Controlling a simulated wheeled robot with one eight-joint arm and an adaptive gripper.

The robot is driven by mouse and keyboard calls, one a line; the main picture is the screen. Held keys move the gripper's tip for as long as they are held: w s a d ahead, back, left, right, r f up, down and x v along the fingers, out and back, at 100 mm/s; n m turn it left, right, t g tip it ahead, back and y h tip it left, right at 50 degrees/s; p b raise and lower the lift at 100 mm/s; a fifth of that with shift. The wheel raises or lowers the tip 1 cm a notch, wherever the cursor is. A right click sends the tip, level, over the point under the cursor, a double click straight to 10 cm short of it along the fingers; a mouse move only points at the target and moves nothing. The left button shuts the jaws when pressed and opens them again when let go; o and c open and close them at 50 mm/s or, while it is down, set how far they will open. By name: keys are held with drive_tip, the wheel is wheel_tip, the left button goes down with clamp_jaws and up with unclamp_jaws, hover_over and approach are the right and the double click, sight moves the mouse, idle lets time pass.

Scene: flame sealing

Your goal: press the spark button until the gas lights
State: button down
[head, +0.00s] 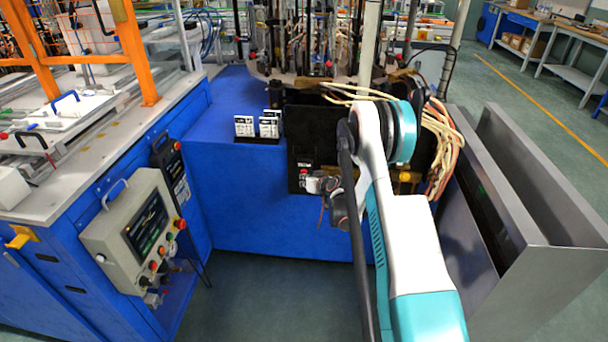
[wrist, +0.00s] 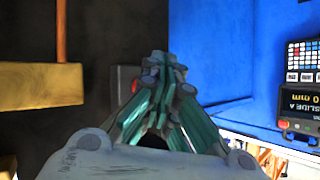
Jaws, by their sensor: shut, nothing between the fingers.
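My gripper (head: 318,185) is in front of the black panel (head: 297,158) at the front of the blue machine. In the wrist view its fingers (wrist: 163,68) are closed together and hold nothing. A small red button on a grey mount (wrist: 135,86) shows just left of the fingertips, partly hidden by them. In the head view a small red button (head: 304,171) is on the black panel, just left of and above the gripper. I cannot tell whether the fingertips touch it. No flame can be made out.
A yellow block (wrist: 40,86) juts out left in the wrist view. A control box (head: 140,232) with a screen and buttons stands left. White cards (head: 257,126) stand on the blue top. Pale hoses (head: 440,135) hang right of my arm. A grey metal bin (head: 520,215) stands right.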

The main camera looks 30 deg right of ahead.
drive_tip(key=shift+w+d, duration=0.3)
drive_tip(key=shift+w, duration=0.1)
idle(0.5)
drive_tip(key=shift+s+a, duration=0.1)
idle(0.3)
drive_tip(key=shift+s+a, duration=0.45)
drive_tip(key=shift+s, duration=0.25)
drive_tip(key=shift+s+a, duration=0.7)
drive_tip(key=shift+s, duration=0.35)
drive_tip(key=shift+s+a, duration=0.7)
drive_tip(key=shift+s, duration=0.3)
